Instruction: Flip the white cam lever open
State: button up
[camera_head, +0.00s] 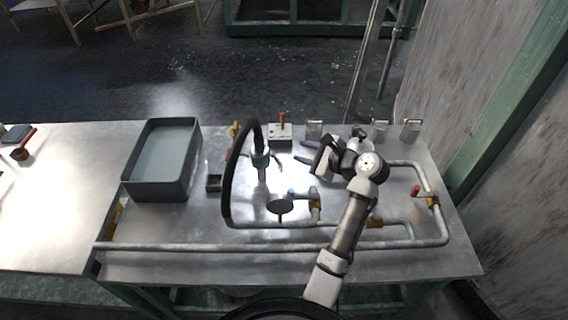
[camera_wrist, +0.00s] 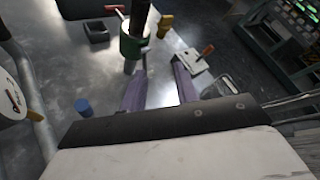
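A green coupling (camera_head: 260,158) sits at the end of the black hose, upright on a short grey pipe. It also shows in the wrist view (camera_wrist: 133,46). A pale, thin lever (camera_head: 278,162) sticks out from the coupling's right side; in the wrist view a pale lever (camera_wrist: 144,58) shows close to my left-hand finger. Whether they touch is unclear. A red lever (camera_wrist: 114,9) is on its other side. My gripper (camera_head: 304,151) is to the right of the coupling, its purple fingers apart and nothing seen between them in the wrist view (camera_wrist: 160,68).
A white box with an orange lever (camera_head: 281,137) stands behind the coupling. The black hose (camera_head: 226,180) arches on the left. Grey pipes (camera_head: 200,246) with yellow valves run along the front and right. A round dark disc (camera_head: 280,206) is in front. A grey bin (camera_head: 165,160) stands left.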

aim_at(279, 161)
jog(key=s+d+f+m, duration=0.1)
jog(key=d, duration=0.1)
jog(key=s+d+f+m+g, duration=0.1)
jog(key=s+d+f, duration=0.1)
jog(key=shift+s+y, duration=0.25)
jog(key=shift+y, duration=0.05)
jog(key=shift+s+a+f+m, duration=0.1)
jog(key=shift+f+m, duration=0.1)
jog(key=shift+m, duration=0.1)
jog(key=p+x, duration=0.1)
jog(key=x, duration=1.2)
jog(key=shift+a, duration=0.1)
jog(key=shift+c, duration=0.3)
grip_shut()
